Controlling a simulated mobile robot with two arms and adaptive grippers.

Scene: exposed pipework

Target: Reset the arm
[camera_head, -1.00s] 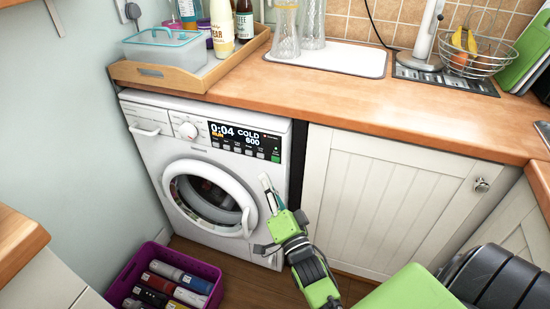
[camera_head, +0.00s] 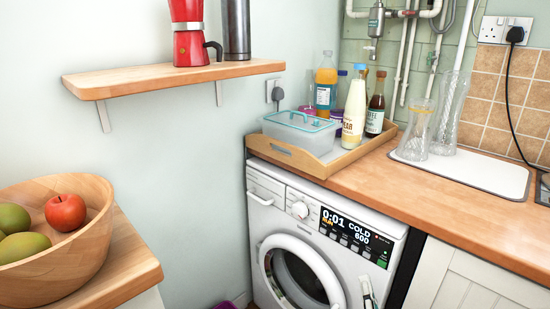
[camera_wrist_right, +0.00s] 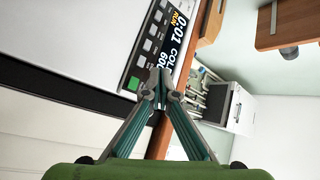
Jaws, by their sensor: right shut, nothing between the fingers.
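My right gripper (camera_wrist_right: 160,82) is shut and empty in the right wrist view, its fingertips together. Only a small part of it (camera_head: 368,292) shows at the bottom of the head view, in front of the washing machine (camera_head: 262,215), right of its round door. The rest of that arm is out of the head view. The washing machine's display (camera_wrist_right: 155,42) reads 0:01 COLD 600 and lies behind and beside the fingertips in the right wrist view. I cannot tell whether they touch the machine. My left gripper is not in view.
The wooden worktop (camera_head: 455,200) runs above the machine and carries a tray (camera_head: 345,160) with bottles and a tub. A wall shelf (camera_head: 165,78) holds a red moka pot (camera_head: 187,35). A wooden fruit bowl (camera_head: 75,265) stands at the left.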

